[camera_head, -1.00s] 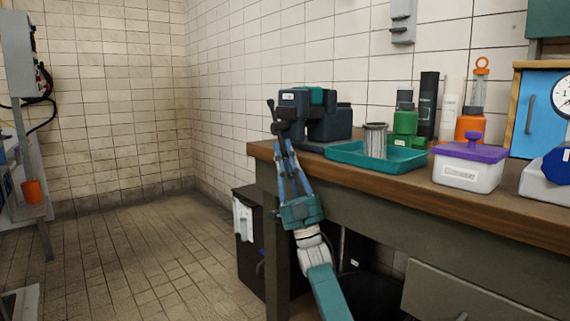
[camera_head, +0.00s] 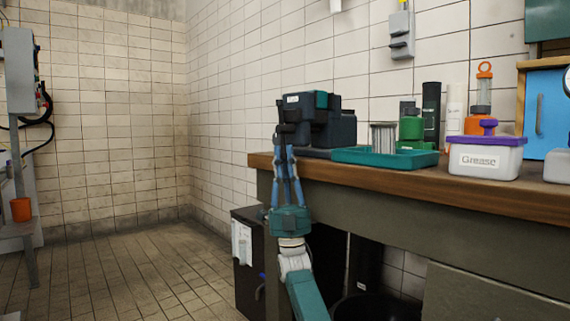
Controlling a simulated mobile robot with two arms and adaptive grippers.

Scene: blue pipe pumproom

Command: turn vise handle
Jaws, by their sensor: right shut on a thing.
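The dark vise (camera_head: 320,118) with teal parts stands on the left end of the wooden workbench (camera_head: 420,188). My right gripper (camera_head: 284,142) reaches up from below in front of the bench edge. Its fingers are shut on the vise handle (camera_head: 279,112), a dark bar at the vise's front left. The fingers cover part of the handle. My left gripper does not show.
A teal tray (camera_head: 350,156) with a metal cylinder (camera_head: 383,138) lies right of the vise. Green and orange bottles and a grease tub (camera_head: 485,160) stand further right. A black cabinet (camera_head: 248,268) is under the bench. The floor at left is clear.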

